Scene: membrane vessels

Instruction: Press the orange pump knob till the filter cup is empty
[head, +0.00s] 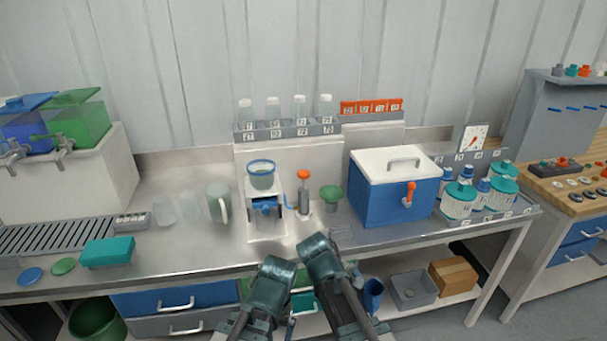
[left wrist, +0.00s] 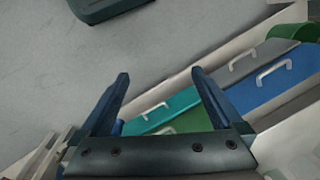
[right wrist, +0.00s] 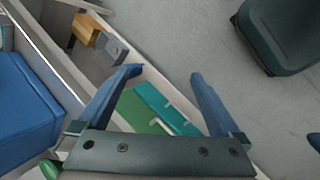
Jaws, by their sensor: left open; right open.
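The orange pump knob (head: 304,175) tops a grey pump (head: 304,200) on the steel counter, right of the filter stand. The filter cup (head: 262,176) has a blue rim and sits on top of the white stand (head: 266,222). It looks pale green inside; its liquid level is too small to tell. A blue tap or valve (head: 265,207) is on the stand's front. My arms reach up at the counter's front edge, their gripper tips hidden in the head view. My left gripper (left wrist: 158,98) is open and empty. My right gripper (right wrist: 166,76) is open and empty.
A green funnel-shaped piece (head: 331,194) stands just right of the pump. A blue cooler box (head: 385,200) is farther right. A cloudy jug (head: 219,203) and clear cups are left of the stand. Bottles (head: 273,108) stand on a rack behind. The counter front is mostly clear.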

